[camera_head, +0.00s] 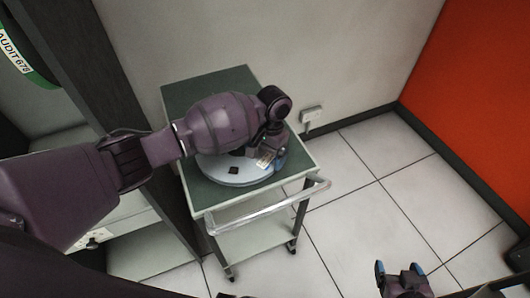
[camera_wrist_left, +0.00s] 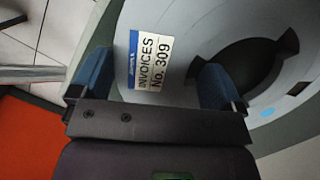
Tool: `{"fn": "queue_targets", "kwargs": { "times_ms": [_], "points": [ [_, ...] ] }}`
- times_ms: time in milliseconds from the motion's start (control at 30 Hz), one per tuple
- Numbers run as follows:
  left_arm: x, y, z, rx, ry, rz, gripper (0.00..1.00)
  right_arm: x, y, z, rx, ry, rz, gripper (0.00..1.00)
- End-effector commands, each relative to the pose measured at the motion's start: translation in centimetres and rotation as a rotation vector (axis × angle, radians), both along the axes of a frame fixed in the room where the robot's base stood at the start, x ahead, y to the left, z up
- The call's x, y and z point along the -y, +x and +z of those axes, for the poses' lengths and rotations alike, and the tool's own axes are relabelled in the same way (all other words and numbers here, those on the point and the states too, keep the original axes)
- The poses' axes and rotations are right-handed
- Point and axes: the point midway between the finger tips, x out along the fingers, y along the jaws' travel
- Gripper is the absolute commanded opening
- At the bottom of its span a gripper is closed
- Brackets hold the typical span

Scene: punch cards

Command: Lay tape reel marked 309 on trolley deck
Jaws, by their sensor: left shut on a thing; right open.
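The grey tape reel (camera_head: 235,172) lies flat at the green trolley deck (camera_head: 205,92), toward its handle end. I cannot tell whether its whole underside touches the deck. In the left wrist view the reel (camera_wrist_left: 200,30) carries a label (camera_wrist_left: 147,62) reading INVOICES No. 309. My arm hides part of the reel and deck. My right gripper (camera_head: 398,270) is open and empty over the floor at lower right.
The trolley's handle bar (camera_head: 270,208) runs along its near side. A dark rack post (camera_head: 130,110) stands close at left, with a reel marked AUDIT 678 (camera_head: 25,62) behind it. A wall socket (camera_head: 311,115) is behind the trolley. Tiled floor (camera_head: 370,215) is clear at right.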

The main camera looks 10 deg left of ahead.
Motion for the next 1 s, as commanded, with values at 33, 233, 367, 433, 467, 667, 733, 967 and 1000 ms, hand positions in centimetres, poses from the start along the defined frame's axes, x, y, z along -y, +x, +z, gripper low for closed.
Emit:
{"fn": "queue_targets", "kwargs": {
  "times_ms": [33,233,367,433,467,667,733,967,1000],
  "points": [
    [0.0,0.1,0.2,0.002,0.000,0.000,0.20,0.0,0.1,0.1,0.001,0.000,0.000,0.80],
    [0.0,0.1,0.2,0.002,0.000,0.000,0.20,-0.1,0.5,0.3,0.009,0.000,0.002,0.80],
    [0.0,0.1,0.2,0.002,0.000,0.001,0.20,-0.1,0.8,0.7,0.017,0.000,0.004,0.80],
    [0.0,0.1,0.2,0.002,0.000,0.001,0.20,-0.1,1.0,0.9,0.021,0.001,0.005,0.80],
    [0.0,0.1,0.2,0.003,0.001,0.001,0.20,-0.2,1.0,0.9,0.022,0.001,0.005,0.80],
    [0.0,0.1,0.2,0.003,0.001,0.001,0.20,-0.2,1.1,1.2,0.024,0.001,0.006,0.80],
    [0.0,0.1,0.2,0.003,0.001,0.000,0.20,-0.2,1.0,1.3,0.023,0.000,0.005,0.80],
    [0.0,0.1,0.2,0.002,0.000,0.000,0.20,-0.1,0.6,1.3,0.015,0.001,0.002,0.80],
    [0.0,0.1,0.2,0.002,0.000,0.000,0.20,-0.1,0.4,1.2,0.013,0.000,0.001,0.80]
  ]
}}
